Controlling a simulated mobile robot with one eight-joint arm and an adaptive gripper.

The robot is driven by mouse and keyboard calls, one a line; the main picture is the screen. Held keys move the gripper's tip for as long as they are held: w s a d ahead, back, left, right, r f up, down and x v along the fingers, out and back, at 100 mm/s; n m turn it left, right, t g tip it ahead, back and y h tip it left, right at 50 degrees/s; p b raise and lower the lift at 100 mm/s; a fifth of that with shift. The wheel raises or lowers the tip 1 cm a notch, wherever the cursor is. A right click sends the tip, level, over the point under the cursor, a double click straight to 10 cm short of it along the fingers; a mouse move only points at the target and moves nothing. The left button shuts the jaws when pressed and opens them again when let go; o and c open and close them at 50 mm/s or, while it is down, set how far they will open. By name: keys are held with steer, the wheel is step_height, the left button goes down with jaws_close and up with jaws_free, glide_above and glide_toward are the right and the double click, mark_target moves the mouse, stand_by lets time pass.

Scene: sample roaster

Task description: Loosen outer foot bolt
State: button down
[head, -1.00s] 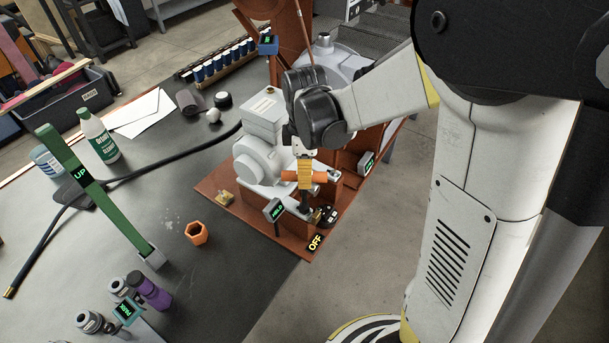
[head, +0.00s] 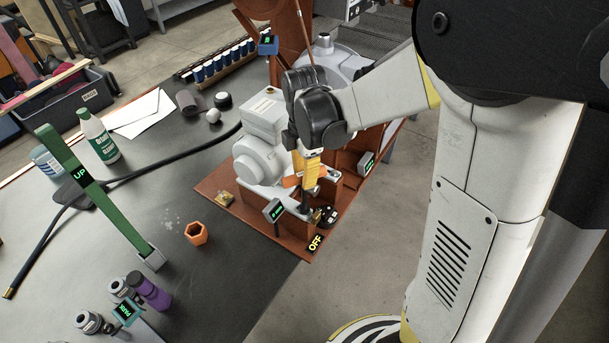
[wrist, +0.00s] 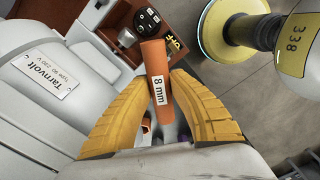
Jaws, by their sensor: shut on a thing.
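The grey motor (head: 258,160) sits on a red-brown base, and its label reads "Tarnvolt" in the wrist view (wrist: 50,75). My gripper (head: 309,172) is at the motor's right side, near its outer foot. Its yellow fingers are shut on the orange cross handle of an 8 mm driver (wrist: 156,58). The handle also shows left of the fingers in the head view (head: 291,182). A dark shaft (head: 305,207) runs down below the fingers towards the foot. The foot bolt is hidden, so I cannot tell whether the shaft's tip sits on it.
A small HOLD display (head: 273,210) and a black round part (head: 327,214) stand close to the shaft. An OFF sign (head: 315,242) is at the base's front corner. An orange hexagonal cup (head: 196,233) and a green UP lever (head: 85,178) are on the dark bench.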

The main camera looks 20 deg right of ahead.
steer(key=n, duration=0.3)
steer(key=shift+n, duration=0.3)
steer(key=shift+n, duration=1.1)
steer(key=shift+r+m, duration=0.1)
steer(key=shift+m, duration=0.6)
steer(key=shift+r+p, duration=1.2)
steer(key=shift+r, duration=0.45)
step_height(320, 180, up, 5)
steer(key=p, duration=0.4)
